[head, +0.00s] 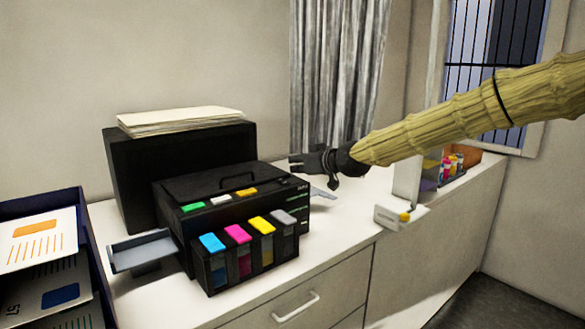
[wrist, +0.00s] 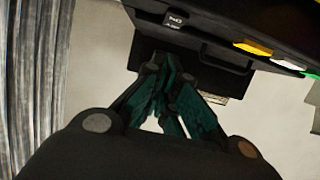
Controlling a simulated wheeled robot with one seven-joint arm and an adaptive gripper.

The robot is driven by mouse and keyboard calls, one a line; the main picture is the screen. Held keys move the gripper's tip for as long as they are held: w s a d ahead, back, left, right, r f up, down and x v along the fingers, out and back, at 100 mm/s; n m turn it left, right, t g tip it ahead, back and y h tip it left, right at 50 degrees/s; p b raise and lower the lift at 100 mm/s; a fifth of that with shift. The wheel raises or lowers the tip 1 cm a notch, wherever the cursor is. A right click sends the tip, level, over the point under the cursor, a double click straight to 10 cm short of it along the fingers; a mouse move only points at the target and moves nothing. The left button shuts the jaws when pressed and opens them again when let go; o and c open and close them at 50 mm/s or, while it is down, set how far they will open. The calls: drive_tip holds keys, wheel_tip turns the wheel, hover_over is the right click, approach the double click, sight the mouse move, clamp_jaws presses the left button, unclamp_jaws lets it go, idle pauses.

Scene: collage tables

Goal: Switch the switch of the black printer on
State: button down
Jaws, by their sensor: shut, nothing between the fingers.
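The black printer (head: 240,185) stands on the white counter in the head view, with colored ink tanks at its front and colored buttons on top. In the wrist view, the printer (wrist: 225,25) fills the upper part. A small dark switch (wrist: 176,20) with white lettering shows on its side, just above my fingertips. My gripper (head: 293,163) is at the printer's right rear corner, coming in from the right. In the wrist view my gripper (wrist: 166,66) has its fingertips together and empty. I cannot tell whether they touch the printer. The switch is not visible in the head view.
A tall black box (head: 125,180) with a paper stack (head: 180,120) on top stands behind the printer. A grey tray (head: 140,250) sticks out at left. A small white device (head: 400,215) stands at right on the counter (head: 340,225). A grey curtain (head: 335,70) hangs behind.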

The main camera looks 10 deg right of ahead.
drive_tip(key=s+d+b, duration=0.1)
drive_tip(key=s+d, duration=0.2)
drive_tip(key=s, duration=0.3)
drive_tip(key=shift+s+r+b, duration=0.35)
drive_tip(key=shift+b, duration=0.05)
idle(0.3)
